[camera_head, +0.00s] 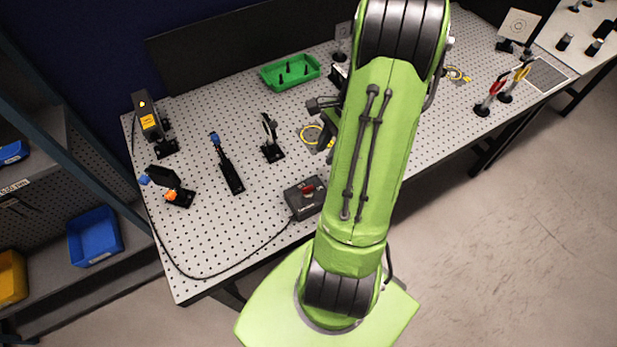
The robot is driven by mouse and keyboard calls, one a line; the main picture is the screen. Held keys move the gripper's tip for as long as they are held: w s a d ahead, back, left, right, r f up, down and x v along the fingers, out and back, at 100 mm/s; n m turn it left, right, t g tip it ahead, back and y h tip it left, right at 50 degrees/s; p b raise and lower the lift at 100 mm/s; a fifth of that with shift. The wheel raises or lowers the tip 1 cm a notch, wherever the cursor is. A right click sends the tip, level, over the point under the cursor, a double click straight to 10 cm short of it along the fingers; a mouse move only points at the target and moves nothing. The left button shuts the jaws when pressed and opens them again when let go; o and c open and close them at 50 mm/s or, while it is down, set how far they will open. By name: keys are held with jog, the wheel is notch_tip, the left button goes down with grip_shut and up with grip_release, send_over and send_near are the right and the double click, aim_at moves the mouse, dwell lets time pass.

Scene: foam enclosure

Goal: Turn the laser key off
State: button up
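The laser key is a small red switch (308,188) on top of a dark control box (303,203). The box lies near the front edge of the perforated table, just left of my arm. A black cable runs from it along the table's left side toward a dark laser unit (149,118) with a yellow label and a small orange light. The key's exact angle is too small to tell. My green arm rises across the middle of the view. A dark and green part of its end shows left of it, behind the box; the fingers cannot be made out.
The perforated table (215,258) holds a black post mount (228,172), a lens mount (271,142), a mount with an orange knob (172,190) and a green tray (290,72). Red and yellow-handled parts stand at right.

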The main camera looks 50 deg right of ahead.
aim_at(309, 187)
jog(key=x, duration=1.3)
jog(key=shift+w+f+b, duration=0.1)
jog(key=shift+f+b, duration=0.25)
jog(key=shift+b, duration=0.05)
jog(key=shift+c, duration=0.3)
grip_shut()
